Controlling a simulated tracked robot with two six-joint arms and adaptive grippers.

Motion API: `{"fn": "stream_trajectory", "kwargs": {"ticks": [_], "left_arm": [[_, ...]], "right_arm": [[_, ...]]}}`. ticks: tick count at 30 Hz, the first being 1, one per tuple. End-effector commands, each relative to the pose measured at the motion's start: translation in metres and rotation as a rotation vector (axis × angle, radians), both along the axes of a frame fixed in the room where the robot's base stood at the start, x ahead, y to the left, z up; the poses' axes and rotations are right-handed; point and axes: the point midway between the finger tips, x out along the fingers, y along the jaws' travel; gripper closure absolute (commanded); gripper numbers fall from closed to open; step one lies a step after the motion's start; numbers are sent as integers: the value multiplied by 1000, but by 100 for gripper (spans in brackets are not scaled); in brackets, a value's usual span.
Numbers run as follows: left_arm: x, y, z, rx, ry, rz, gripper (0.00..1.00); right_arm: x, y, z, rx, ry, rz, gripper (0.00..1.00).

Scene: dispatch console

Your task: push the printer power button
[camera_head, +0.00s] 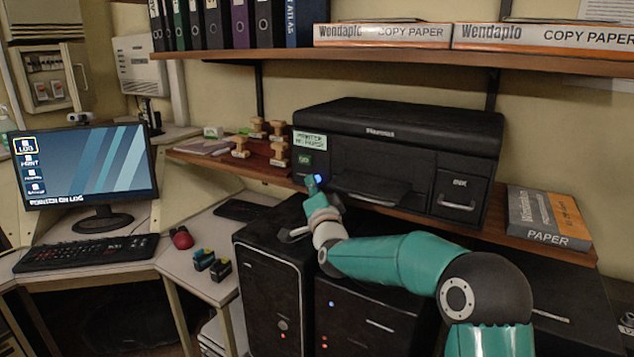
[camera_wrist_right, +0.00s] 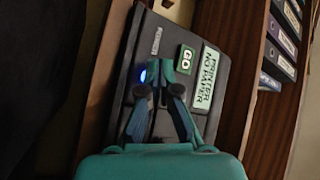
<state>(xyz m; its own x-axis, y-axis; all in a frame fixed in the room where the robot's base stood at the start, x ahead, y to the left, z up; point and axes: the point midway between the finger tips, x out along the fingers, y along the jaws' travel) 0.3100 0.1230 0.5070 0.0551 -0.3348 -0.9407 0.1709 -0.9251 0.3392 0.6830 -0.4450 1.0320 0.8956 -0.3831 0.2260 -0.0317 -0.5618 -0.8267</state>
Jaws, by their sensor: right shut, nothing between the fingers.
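The black printer (camera_head: 400,150) sits on the wooden shelf. A round blue-lit button (camera_head: 318,178) is on the left of its front, below a small green button (camera_head: 304,159) and a pale "PRINTER NO PAPER" sign (camera_head: 309,140). My right gripper (camera_head: 311,187) is shut and empty, with its tips close in front of the printer by the blue light. In the right wrist view the blue-lit button (camera_wrist_right: 143,76) shows just left of the fingertips (camera_wrist_right: 164,72), and the green button (camera_wrist_right: 185,59) shows to their right. I cannot tell whether the tips touch the printer. My left gripper is not in view.
Wooden stamps (camera_head: 278,140) stand left of the printer, and a paper pack (camera_head: 548,218) lies to its right. Black computer towers (camera_head: 272,275) stand below my right forearm. An upper shelf (camera_head: 400,58) with binders and copy paper overhangs the printer.

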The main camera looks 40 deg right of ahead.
Motion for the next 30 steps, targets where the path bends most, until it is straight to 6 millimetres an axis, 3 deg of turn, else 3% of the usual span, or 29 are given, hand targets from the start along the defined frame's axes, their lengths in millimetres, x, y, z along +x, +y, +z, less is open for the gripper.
{"fn": "stream_trajectory", "kwargs": {"ticks": [4, 17, 30], "left_arm": [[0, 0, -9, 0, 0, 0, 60], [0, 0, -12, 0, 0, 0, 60], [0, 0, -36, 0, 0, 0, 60]], "right_arm": [[-2, 5, -2, 0, 0, 1, 100], [-4, 10, -1, 0, -1, 2, 100], [-20, 48, -2, 0, -2, 3, 100]]}}
